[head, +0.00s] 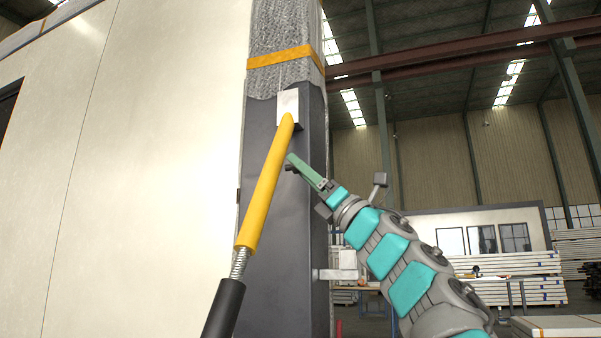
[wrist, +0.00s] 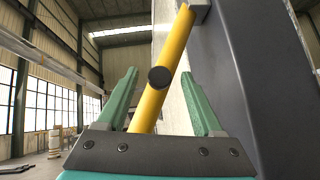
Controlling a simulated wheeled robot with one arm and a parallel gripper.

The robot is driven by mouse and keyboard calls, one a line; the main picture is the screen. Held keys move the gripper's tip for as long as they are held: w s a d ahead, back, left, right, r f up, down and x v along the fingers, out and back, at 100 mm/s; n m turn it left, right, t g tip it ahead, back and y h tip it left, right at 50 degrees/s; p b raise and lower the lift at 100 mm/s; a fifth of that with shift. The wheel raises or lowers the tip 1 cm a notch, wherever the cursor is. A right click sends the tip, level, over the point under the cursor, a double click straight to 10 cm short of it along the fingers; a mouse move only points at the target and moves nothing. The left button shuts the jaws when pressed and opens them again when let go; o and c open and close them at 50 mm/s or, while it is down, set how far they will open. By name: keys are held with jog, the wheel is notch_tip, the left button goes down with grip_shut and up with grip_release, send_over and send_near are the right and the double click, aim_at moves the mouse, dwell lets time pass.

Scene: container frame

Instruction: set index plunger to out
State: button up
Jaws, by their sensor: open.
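The index plunger appears as a round black knob (wrist: 160,77) on a yellow tube (wrist: 151,104) in the wrist view. It faces the camera and shows between my two green fingers, so how far it stands out is hard to tell. My gripper (wrist: 168,100) is open and empty, its fingers apart on either side of the tube in the picture. In the head view my gripper (head: 291,162) is just right of the yellow tube (head: 266,180), near its upper half. I cannot tell whether the fingers touch the knob.
The tube slants up to a white bracket (head: 288,105) on a dark grey column (head: 290,240). A spring (head: 239,263) and black lower tube (head: 223,310) continue below it. A pale panel wall (head: 140,150) stands left. Stacked white panels (head: 510,280) lie farther back right.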

jog(key=b+v, duration=0.1)
jog(key=v, duration=0.5)
jog(key=shift+d+b, duration=0.15)
jog(key=shift+b, duration=0.25)
jog(key=shift+f, duration=0.1)
